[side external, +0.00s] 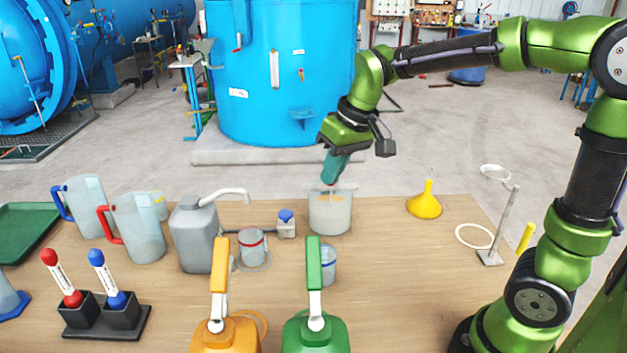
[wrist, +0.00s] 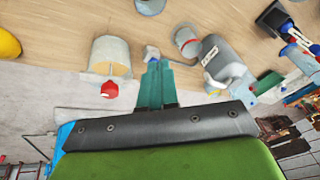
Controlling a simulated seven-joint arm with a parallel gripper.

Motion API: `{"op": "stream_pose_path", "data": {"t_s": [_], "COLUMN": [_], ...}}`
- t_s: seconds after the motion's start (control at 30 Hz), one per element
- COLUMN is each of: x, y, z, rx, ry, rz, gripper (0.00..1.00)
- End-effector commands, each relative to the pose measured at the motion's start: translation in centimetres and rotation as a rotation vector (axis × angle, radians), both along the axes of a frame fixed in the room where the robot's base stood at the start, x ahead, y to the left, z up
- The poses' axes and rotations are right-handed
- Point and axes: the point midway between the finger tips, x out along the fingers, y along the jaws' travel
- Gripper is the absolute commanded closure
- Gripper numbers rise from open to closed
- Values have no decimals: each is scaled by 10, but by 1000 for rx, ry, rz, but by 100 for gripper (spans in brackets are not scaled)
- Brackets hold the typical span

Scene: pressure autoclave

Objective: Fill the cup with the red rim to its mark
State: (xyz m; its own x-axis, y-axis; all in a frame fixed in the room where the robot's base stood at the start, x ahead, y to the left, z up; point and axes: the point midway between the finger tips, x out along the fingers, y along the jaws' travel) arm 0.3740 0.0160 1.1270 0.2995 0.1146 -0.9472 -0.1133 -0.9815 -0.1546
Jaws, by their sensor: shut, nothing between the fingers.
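The cup with the red rim (side external: 252,249) stands upright on a clear round dish right of the grey canister (side external: 198,238), whose pale spout (side external: 234,193) reaches right above and behind it. In the wrist view the cup (wrist: 187,41) sits beside the canister (wrist: 219,62). I cannot make out its mark or any liquid level. A small grey block with a blue knob (side external: 286,217) joins the dish side by a dark bar. My gripper (side external: 330,182) is shut and empty, pointing down over a whitish pot (side external: 330,214). Its teal fingers (wrist: 155,64) also show in the wrist view.
A blue-rimmed cup (side external: 328,266) stands behind the green pump bottle (side external: 315,330); an orange one (side external: 225,335) is beside it. Two jugs (side external: 138,228) stand left. A yellow funnel (side external: 425,202) and ring stand (side external: 490,255) are right.

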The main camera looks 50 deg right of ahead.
Motion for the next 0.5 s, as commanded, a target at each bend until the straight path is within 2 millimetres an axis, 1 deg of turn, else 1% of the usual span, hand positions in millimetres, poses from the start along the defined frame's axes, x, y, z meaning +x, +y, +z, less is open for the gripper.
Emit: {"op": "stream_pose_path", "data": {"t_s": [0.03, 0.2, 0.4, 0.5], "x": [16, 65, 118, 140], "y": [-2, -10, -21, -25], "z": [-4, -16, -38, -48], "rx": [-18, -85, -159, -189], "ry": [25, 97, 178, 212], "rz": [36, 188, 397, 513], "gripper": [100, 100, 100, 100]}}
